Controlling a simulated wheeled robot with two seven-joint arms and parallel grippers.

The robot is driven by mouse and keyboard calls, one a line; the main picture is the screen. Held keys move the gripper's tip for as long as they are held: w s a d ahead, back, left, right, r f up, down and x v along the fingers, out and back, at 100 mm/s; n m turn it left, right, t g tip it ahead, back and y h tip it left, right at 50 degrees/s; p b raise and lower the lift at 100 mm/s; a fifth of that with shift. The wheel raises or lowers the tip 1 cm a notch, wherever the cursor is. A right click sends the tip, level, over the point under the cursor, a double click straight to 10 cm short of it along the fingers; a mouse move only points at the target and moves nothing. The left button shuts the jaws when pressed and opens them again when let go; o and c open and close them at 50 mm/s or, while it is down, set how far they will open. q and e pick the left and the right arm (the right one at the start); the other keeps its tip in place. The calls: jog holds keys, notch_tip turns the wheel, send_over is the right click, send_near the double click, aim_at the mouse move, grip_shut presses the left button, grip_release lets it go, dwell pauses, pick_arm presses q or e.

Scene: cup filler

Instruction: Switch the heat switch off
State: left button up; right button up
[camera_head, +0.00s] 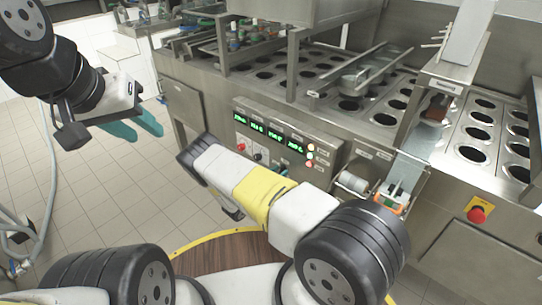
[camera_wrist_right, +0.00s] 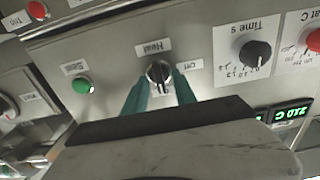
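The heat switch (camera_wrist_right: 158,74) is a dark round knob with a pale pointer line on a steel panel, in the right wrist view. A "Heat" label (camera_wrist_right: 153,47) and an "Off" label (camera_wrist_right: 189,66) sit beside it. The pointer looks slightly tilted; its exact setting is hard to read. My right gripper (camera_wrist_right: 161,86) has its teal fingers on either side of the knob, apart; contact is not clear. In the head view my right arm hides most of that gripper. My left gripper (camera_head: 136,126) is open and empty over the tiled floor.
A green button (camera_wrist_right: 82,85) and a time knob (camera_wrist_right: 255,54) flank the switch. The control panel (camera_head: 275,138) has green displays. A red emergency button (camera_head: 478,214) is on the machine front at right.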

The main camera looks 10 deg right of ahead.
jog(key=shift+w+d, duration=0.1)
grip_shut()
dwell(0.4)
jog(key=shift+w+a+f+n, duration=0.1)
jog(key=shift+n, duration=4.4)
jog(key=shift+w+a+f+n, duration=0.1)
jog(key=shift+n, duration=4.4)
